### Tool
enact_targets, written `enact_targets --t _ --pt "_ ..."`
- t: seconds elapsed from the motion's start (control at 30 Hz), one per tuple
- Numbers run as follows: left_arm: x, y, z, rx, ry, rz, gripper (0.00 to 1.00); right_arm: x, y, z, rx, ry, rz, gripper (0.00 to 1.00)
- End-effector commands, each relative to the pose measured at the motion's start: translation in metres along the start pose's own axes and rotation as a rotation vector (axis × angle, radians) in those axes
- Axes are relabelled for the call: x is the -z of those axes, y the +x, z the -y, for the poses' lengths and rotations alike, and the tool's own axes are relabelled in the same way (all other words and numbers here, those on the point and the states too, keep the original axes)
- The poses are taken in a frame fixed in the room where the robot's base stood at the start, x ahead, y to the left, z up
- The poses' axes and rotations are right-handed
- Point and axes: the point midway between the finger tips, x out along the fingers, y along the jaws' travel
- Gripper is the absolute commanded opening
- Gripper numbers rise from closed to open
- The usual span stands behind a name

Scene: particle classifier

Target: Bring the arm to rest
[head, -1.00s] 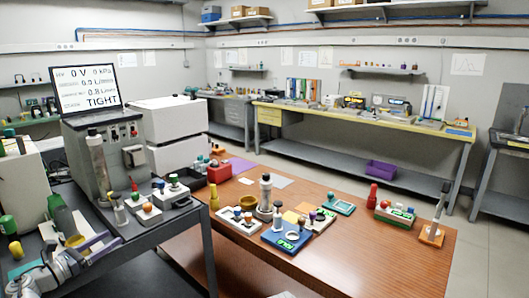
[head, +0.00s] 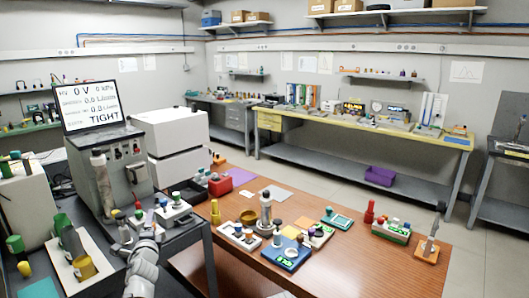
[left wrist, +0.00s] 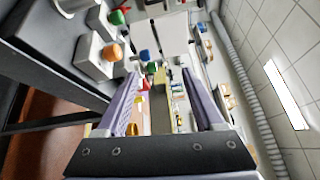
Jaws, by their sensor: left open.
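My left arm (head: 142,270) reaches up from the bottom of the head view, over the dark bench on the left. Its gripper (head: 154,232) is small there, near the bench's front edge. In the left wrist view the two purple-grey fingers of the gripper (left wrist: 165,85) stand wide apart. Nothing is held between them; distant objects show through the gap. My right gripper is not in view.
The dark bench (head: 180,240) carries a grey instrument (head: 110,165) with a screen reading TIGHT, and white blocks with coloured knobs (head: 174,210). A brown table (head: 350,262) with several small devices stands to the right. Floor is clear behind it.

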Motion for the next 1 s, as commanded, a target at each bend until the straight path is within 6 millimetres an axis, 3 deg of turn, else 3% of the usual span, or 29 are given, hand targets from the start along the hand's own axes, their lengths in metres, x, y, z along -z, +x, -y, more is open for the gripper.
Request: enact_targets --t 0.03,0.17,0.27,0.5,0.6,0.73,0.83,1.0 --pt "0.018 -0.012 0.002 -0.076 -0.104 0.021 0.69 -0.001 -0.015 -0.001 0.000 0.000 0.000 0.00" --pt "0.061 -0.046 -0.027 -0.315 -0.379 0.110 0.69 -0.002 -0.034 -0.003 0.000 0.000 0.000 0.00" --pt "0.099 -0.088 -0.050 -0.520 -0.555 0.187 0.69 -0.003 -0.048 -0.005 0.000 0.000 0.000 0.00" --pt "0.182 -0.228 -0.090 -1.024 -0.796 0.422 0.69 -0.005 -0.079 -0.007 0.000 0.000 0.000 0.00" --pt "0.202 -0.284 -0.094 -1.187 -0.813 0.520 0.69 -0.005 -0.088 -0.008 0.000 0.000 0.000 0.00" --pt "0.216 -0.339 -0.093 -1.334 -0.800 0.622 0.69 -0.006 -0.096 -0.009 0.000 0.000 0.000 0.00" --pt "0.220 -0.365 -0.091 -1.399 -0.783 0.675 0.69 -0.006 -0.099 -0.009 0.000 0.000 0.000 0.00" --pt "0.222 -0.380 -0.090 -1.437 -0.770 0.709 0.69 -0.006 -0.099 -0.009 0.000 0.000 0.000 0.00"
